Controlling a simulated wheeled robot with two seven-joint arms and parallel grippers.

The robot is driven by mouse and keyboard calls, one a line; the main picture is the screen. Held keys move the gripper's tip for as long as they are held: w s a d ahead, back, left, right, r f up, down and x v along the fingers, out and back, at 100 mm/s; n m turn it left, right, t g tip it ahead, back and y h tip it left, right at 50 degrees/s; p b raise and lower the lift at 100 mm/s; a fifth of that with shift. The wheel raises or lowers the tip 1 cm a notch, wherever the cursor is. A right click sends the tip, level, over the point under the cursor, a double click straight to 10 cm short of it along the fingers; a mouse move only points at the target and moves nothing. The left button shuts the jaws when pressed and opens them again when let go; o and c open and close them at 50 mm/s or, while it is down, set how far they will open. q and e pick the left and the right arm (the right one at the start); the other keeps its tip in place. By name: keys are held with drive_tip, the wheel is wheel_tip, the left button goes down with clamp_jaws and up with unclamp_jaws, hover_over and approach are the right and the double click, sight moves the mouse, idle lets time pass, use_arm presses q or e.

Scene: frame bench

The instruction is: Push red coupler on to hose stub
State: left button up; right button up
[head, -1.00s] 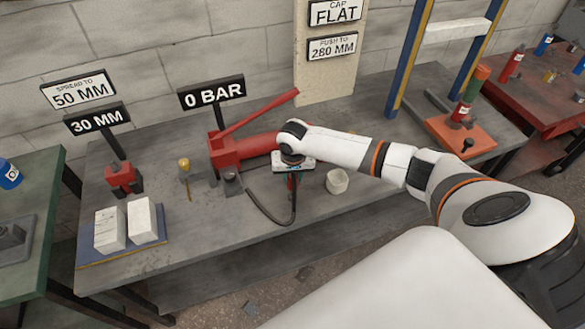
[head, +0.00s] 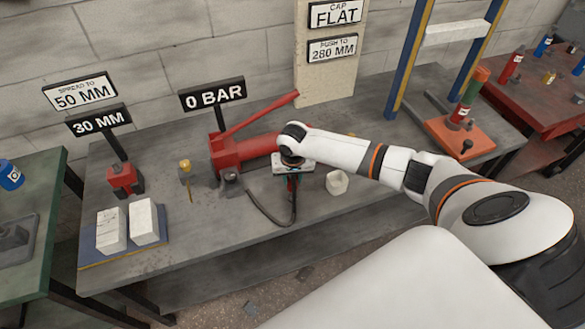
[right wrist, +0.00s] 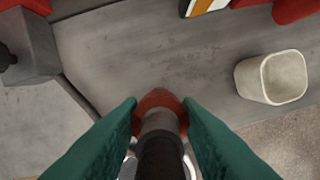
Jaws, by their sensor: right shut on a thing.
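My right gripper (head: 292,182) is over the front middle of the bench. In the right wrist view its green fingers (right wrist: 160,115) are shut on the red coupler (right wrist: 160,98), which has a dark grey cylindrical part on the camera side. In the head view only a little red shows below the gripper. A dark hose (head: 262,212) loops from the block beside the red pump (head: 245,152) to below the gripper; it also shows in the right wrist view (right wrist: 82,97). I cannot make out a separate hose stub or whether the coupler touches it. My left gripper is not in view.
A whitish cup (head: 337,183) stands close right of the gripper. A yellow-handled tool (head: 185,168), a red spreader (head: 124,179) and two pale blocks (head: 144,222) are to the left. An orange-based press (head: 458,136) is at the right. The bench front (head: 215,240) is clear.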

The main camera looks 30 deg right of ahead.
sight(293, 185)
idle(0.4)
drive_tip(key=shift+r+p, duration=0.1)
drive_tip(key=shift+p, duration=0.35)
drive_tip(key=shift+f+b, duration=0.95)
drive_tip(key=shift+f, duration=1.15)
drive_tip(key=o, duration=1.2)
drive_tip(key=r, duration=0.4)
drive_tip(key=s+r, duration=0.1)
drive_tip(key=r, duration=0.7)
drive_tip(key=shift+s+a, duration=0.3)
drive_tip(key=shift+a, duration=0.1)
